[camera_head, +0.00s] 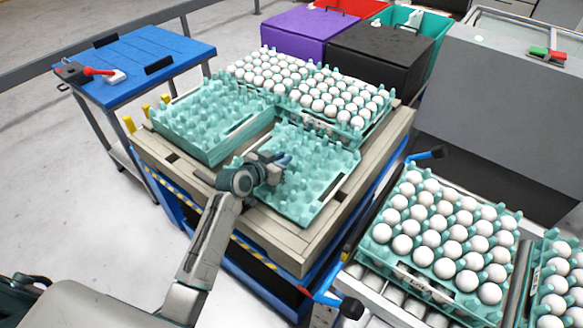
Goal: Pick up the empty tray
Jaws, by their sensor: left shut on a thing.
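An empty teal egg tray (312,197) lies at the front of the wooden-topped cart (290,245), its cups bare. My left gripper (279,166) reaches in from the lower left and is shut on this tray at its left side. The gripper covers part of the tray, so the exact grip on the rim is hidden. I cannot tell whether the tray is lifted off what is below it. Another empty teal tray (213,152) sits at the back left of the cart. My right gripper is not in view.
Trays full of white eggs (357,132) fill the back and right of the cart. Another full egg tray (415,280) sits on the rollers at the lower right. A blue table (135,58) stands at the back left, and purple (300,28) and black bins (378,55) behind.

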